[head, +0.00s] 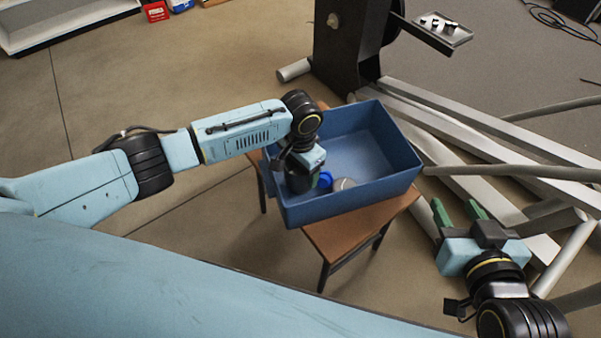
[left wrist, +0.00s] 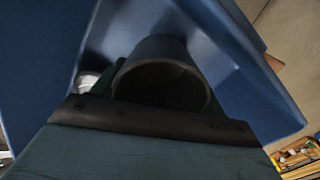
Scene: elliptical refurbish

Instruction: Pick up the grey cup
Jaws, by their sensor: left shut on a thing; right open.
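The grey cup (left wrist: 160,52) is between the fingers of my left gripper (left wrist: 164,88) in the left wrist view, with its dark round opening facing the camera. In the head view my left gripper (head: 302,182) reaches down inside the left end of the blue bin (head: 400,170), and the wrist hides much of what it holds. My left gripper is shut on the cup. Whether the cup touches the bin floor cannot be told. My right gripper (head: 457,210) is open and empty, to the right of the bin.
A blue round item (head: 325,179) and a pale item (head: 343,184) lie in the bin beside my left gripper. The bin stands on a small wooden table (head: 340,236). Grey beams (head: 480,120) and a black machine frame (head: 348,45) stand behind and right. The bin's right half is clear.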

